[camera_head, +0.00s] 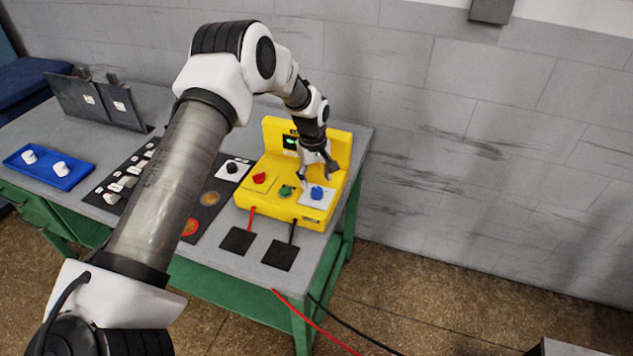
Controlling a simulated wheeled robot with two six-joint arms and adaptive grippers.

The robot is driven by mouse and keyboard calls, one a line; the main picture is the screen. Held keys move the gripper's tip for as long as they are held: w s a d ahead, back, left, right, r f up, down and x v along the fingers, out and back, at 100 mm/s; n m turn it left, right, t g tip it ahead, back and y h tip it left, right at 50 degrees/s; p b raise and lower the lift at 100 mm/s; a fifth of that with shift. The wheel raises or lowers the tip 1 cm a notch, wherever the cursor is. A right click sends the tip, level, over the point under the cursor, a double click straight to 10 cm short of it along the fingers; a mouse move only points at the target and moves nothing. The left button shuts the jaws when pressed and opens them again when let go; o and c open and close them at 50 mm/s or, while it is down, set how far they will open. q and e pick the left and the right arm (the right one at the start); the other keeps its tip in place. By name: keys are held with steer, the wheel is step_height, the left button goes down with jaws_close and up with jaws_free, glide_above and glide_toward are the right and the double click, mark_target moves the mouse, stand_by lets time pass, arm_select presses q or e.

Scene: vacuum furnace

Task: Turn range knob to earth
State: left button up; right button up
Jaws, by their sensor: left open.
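A yellow tester (270,204) stands at the right end of the grey table. Its front face carries a red knob (259,178), a green knob (286,191) and a blue knob (317,193) on a white plate. Which one is the range knob, and any markings, are too small to read. A small screen (290,142) glows green and is partly hidden by my arm. My left gripper (318,177) is open, pointing down over the tester just above the green and blue knobs. I cannot tell whether it touches either one. My right gripper is not in view.
Two black pads (280,255) lie in front of the tester, with red and black leads. A black board (203,213) with several parts lies left of it, partly behind my arm. A blue tray (45,169) holds two white pieces. A grey wall (450,140) stands behind.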

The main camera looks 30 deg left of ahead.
mark_target(316, 190)
arm_select(q)
steer(key=f, duration=0.3)
steer(key=f+p, duration=0.1)
steer(key=shift+w+a+f, duration=0.1)
steer(key=shift+w+f, duration=0.15)
steer(key=shift+w+a+f, duration=0.1)
steer(key=shift+w+f, duration=0.05)
steer(key=shift+f, duration=0.15)
steer(key=shift+r, duration=0.1)
steer(key=shift+s+r, duration=0.15)
steer(key=shift+s, duration=0.1)
steer(key=c, duration=0.5)
steer(key=shift+d, duration=0.2)
steer(key=c, duration=0.7)
